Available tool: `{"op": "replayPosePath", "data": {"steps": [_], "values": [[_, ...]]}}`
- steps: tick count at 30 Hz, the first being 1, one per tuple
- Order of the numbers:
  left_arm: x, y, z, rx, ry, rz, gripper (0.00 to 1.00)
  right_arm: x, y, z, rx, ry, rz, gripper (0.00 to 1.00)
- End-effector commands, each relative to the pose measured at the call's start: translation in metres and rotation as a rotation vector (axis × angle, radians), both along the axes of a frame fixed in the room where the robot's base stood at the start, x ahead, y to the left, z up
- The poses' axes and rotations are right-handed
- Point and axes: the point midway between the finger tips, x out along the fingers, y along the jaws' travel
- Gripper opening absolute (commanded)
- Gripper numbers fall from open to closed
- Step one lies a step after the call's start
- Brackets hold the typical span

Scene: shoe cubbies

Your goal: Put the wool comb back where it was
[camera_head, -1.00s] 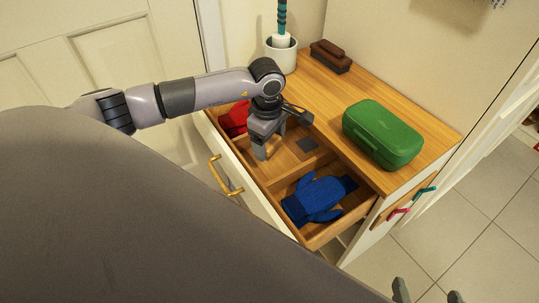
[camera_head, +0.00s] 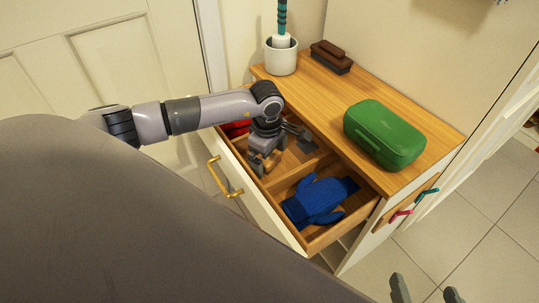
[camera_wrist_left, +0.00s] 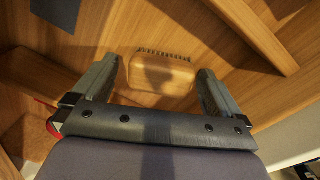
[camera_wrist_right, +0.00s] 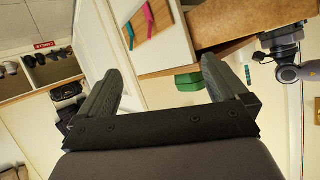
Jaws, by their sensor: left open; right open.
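The wool comb (camera_wrist_left: 161,76) is a light wooden block with a row of dark teeth along its far edge. It lies in the open drawer (camera_head: 315,244), in the compartment beside the blue glove. My left gripper (camera_head: 264,166) is down in that compartment. In the left wrist view its open fingers stand on either side of the comb, apart from it, with small gaps visible. In the head view the comb is mostly hidden by the gripper. My right gripper (camera_wrist_right: 158,84) is open and empty, away from the drawer; its tips show at the head view's bottom edge.
A blue glove (camera_head: 318,198) lies in the near compartment, behind a wooden divider (camera_wrist_left: 250,30). Something red (camera_head: 236,128) lies at the drawer's far end. A green case (camera_head: 384,134), brown brush (camera_head: 331,56) and white pot (camera_head: 281,57) stand on the cabinet top.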

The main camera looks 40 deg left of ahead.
Motion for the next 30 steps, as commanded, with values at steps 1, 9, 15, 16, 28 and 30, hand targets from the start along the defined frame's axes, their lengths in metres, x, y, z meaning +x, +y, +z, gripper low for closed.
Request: {"op": "replayPosePath", "data": {"steps": [1,9,15,16,28,30], "values": [[0.0,0.0,0.004,0.0,-0.001,0.0,1.0,0.0,-0.001,0.002,-0.005,-0.002,-0.002,1.0],[-0.002,0.0,0.054,0.0,-0.005,-0.001,1.0,-0.003,-0.012,0.009,-0.07,-0.004,-0.02,1.0],[-0.006,-0.001,0.094,0.0,-0.003,-0.001,1.0,-0.008,-0.022,0.01,-0.132,-0.005,-0.028,1.0],[-0.006,0.0,0.099,0.0,-0.003,-0.001,1.0,-0.009,-0.023,0.01,-0.14,-0.005,-0.027,1.0],[-0.008,-0.001,0.121,0.0,0.0,0.001,1.0,-0.012,-0.027,0.002,-0.158,0.012,-0.029,1.0],[-0.008,-0.001,0.121,0.0,0.0,0.001,1.0,-0.012,-0.027,0.002,-0.158,0.012,-0.029,1.0]]}}
